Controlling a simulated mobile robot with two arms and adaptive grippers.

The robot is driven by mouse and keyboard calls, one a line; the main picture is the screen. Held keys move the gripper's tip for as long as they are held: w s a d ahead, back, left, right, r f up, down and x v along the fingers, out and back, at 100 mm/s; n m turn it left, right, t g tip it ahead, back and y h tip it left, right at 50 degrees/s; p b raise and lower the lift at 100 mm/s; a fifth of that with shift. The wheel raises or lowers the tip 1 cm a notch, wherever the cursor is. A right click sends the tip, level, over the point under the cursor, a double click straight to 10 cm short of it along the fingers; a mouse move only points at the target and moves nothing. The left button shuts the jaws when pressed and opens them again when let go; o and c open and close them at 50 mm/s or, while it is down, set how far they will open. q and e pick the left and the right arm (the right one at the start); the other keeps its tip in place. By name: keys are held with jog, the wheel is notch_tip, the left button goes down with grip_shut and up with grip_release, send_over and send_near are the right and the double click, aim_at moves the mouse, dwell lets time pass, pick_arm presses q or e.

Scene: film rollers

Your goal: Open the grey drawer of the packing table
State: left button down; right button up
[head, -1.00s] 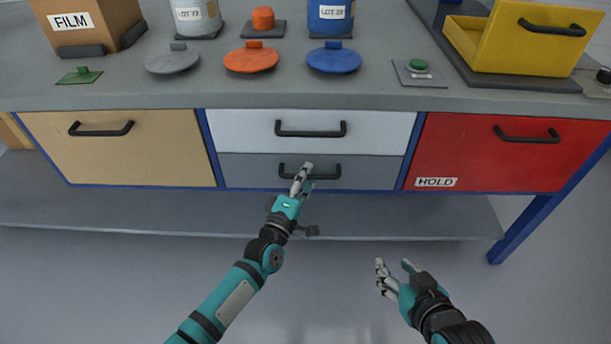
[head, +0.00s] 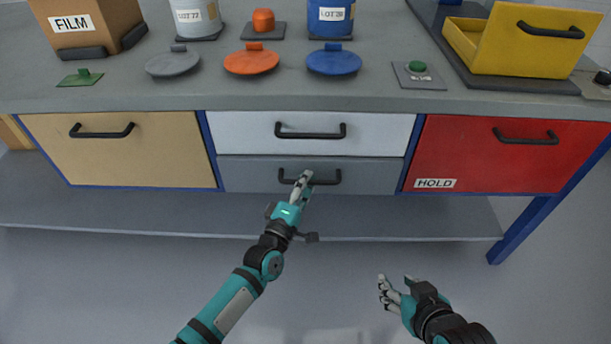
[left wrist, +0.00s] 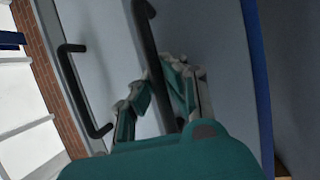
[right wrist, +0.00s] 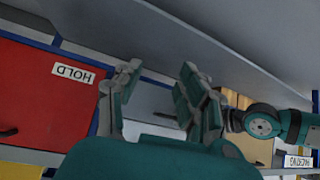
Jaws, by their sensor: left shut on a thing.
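The grey drawer (head: 250,176) is the lower middle drawer of the packing table (head: 130,97), under a white drawer (head: 240,133). Its front stands slightly forward of the frame. Its black bar handle (head: 330,182) also shows in the left wrist view (left wrist: 148,45), running between my fingers. My left gripper (head: 301,182) is shut on this handle near its middle; the fingers hide part of the bar. My right gripper (head: 388,292) is open and empty, in front of the table, low and to the right; its spread fingers show in the right wrist view (right wrist: 155,95).
A tan drawer (head: 120,160) is at the left and a red HOLD drawer (head: 470,160) at the right, both closed. A lower shelf (head: 130,212) runs beneath. Lids, containers and an open yellow drawer unit (head: 520,50) stand on top. Floor in front is free.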

jog(key=s+d+f+g+h+p, duration=0.1)
jog(key=s+d+g+p, duration=0.25)
jog(key=s+g, duration=0.45)
pick_arm(q)
jog(key=s+p, duration=0.3)
jog(key=s, duration=2.5)
jog(key=shift+s+p, duration=0.15)
jog(key=shift+p, duration=0.25)
pick_arm(e)
notch_tip(320, 180, down, 13)
jog(key=t, duration=0.1)
jog(key=shift+a+t, duration=0.3)
jog(key=shift+a, duration=0.1)
jog(key=shift+s, duration=0.1)
pick_arm(q)
jog(key=c, duration=1.6)
grip_release()
jog(key=v, duration=1.2)
